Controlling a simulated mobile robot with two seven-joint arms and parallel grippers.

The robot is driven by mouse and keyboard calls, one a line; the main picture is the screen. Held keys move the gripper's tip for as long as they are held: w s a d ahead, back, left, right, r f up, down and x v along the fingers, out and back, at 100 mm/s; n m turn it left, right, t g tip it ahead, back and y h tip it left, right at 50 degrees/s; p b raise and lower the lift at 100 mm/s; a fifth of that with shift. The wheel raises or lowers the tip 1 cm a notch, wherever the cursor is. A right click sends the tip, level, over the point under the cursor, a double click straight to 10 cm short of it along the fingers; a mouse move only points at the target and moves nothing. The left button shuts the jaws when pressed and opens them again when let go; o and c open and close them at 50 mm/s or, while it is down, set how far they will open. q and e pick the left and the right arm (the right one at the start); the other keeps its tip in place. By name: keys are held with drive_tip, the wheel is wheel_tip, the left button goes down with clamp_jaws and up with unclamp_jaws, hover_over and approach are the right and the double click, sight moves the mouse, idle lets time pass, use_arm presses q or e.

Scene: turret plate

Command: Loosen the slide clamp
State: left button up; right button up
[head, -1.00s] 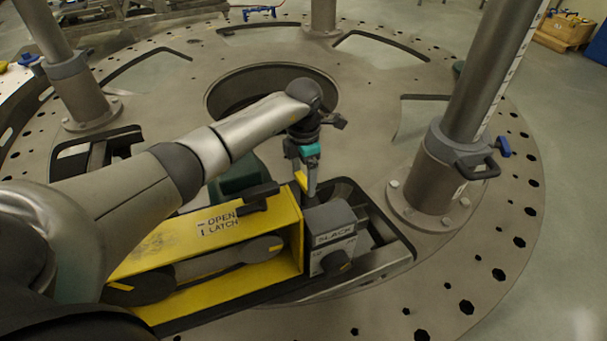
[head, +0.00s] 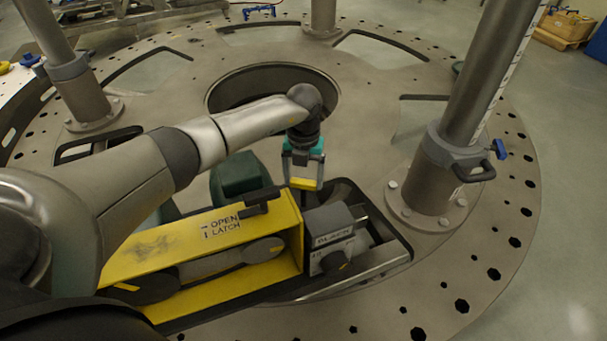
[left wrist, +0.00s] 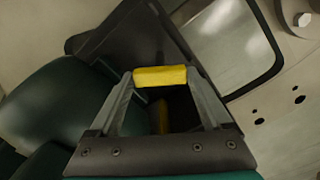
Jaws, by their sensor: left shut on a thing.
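My left gripper (head: 303,180) points down behind the grey block (head: 332,222). Its fingers are shut on a yellow bar (head: 304,184). In the left wrist view the yellow bar (left wrist: 160,76) spans between the two fingertips (left wrist: 160,79). The bar looks like the slide clamp's handle, but what it joins below is hidden. The grey block carries a white label (head: 333,237), too blurred to read surely, and a dark knob (head: 334,262) with a yellow mark. My right gripper is not in view.
A yellow housing (head: 200,250) marked OPEN LATCH, with a black latch handle (head: 262,195) on top, stands left of the block. A dark green rounded body (head: 236,174) is close behind. A steel post (head: 434,170) rises at right. The round plate (head: 375,130) has open holes.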

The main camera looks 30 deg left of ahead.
use_arm(q)
drive_tip(key=n+p, duration=0.2)
drive_tip(key=n, duration=0.4)
drive_tip(key=shift+r+n, duration=0.1)
drive_tip(key=shift+n, duration=0.2)
idle(0.5)
drive_tip(key=o, duration=1.2)
drive_tip(key=shift+c, duration=0.2)
wheel_tip(320, 180, up, 15)
